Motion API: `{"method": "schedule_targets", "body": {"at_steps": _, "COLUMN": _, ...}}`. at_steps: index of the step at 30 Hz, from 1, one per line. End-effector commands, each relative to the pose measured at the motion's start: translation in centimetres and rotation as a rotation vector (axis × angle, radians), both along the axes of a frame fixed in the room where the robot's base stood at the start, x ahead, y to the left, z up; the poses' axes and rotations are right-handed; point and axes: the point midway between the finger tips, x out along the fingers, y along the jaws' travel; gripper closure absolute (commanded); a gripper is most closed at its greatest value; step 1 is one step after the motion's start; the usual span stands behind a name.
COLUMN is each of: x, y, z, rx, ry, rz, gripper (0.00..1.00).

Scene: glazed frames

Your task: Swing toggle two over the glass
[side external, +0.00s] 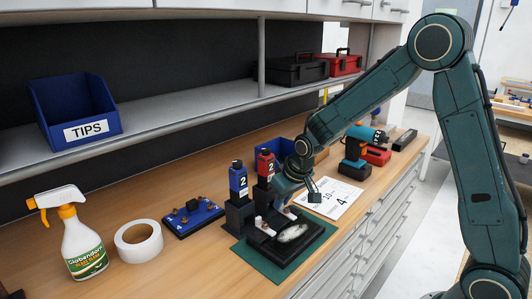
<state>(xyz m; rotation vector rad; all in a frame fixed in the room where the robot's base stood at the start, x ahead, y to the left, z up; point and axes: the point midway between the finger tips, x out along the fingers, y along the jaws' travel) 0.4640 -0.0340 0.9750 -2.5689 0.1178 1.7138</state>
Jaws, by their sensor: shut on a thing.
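A black fixture (273,243) lies on a green mat (240,249) at the bench's front edge. A pale oval glass piece (292,233) lies in it. A small light-coloured part (264,226) sits at its left side, perhaps a toggle. A blue upright block marked 2 (238,181) and a red one marked 2 (265,163) stand at the fixture's back left. My gripper (284,206) reaches down over the fixture's back edge, right of the red block. It is shut on a small part there, apparently a toggle; the fingers mostly hide it.
A blue plate with dark parts (193,217), a tape roll (138,244) and a spray bottle (79,240) are to the left. A printed sheet (331,198), a drill (358,155) and a blue bin (274,146) are behind or right. A shelf overhangs the back.

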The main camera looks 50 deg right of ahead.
Motion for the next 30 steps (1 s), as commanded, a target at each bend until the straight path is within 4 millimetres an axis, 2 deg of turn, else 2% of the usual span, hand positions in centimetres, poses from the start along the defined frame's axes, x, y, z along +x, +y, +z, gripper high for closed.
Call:
{"method": "schedule_targets", "body": {"at_steps": 8, "x": -0.07, "y": 0.24, "z": -0.05, "rx": 0.002, "ry": 0.003, "rz": 0.097, "gripper": 1.0}}
{"method": "schedule_targets", "body": {"at_steps": 21, "x": -0.09, "y": 0.26, "z": -0.08, "rx": 0.001, "ry": 0.005, "rz": 0.11, "gripper": 1.0}}
{"method": "schedule_targets", "body": {"at_steps": 22, "x": -0.09, "y": 0.26, "z": -0.08, "rx": 0.001, "ry": 0.005, "rz": 0.11, "gripper": 0.82}}
{"method": "schedule_targets", "body": {"at_steps": 25, "x": -0.08, "y": 0.25, "z": -0.07, "rx": 0.0, "ry": 0.004, "rz": 0.109, "gripper": 0.64}}
{"method": "schedule_targets", "body": {"at_steps": 30, "x": -0.05, "y": 0.22, "z": -0.05, "rx": 0.001, "ry": 0.003, "rz": 0.108, "gripper": 0.64}}
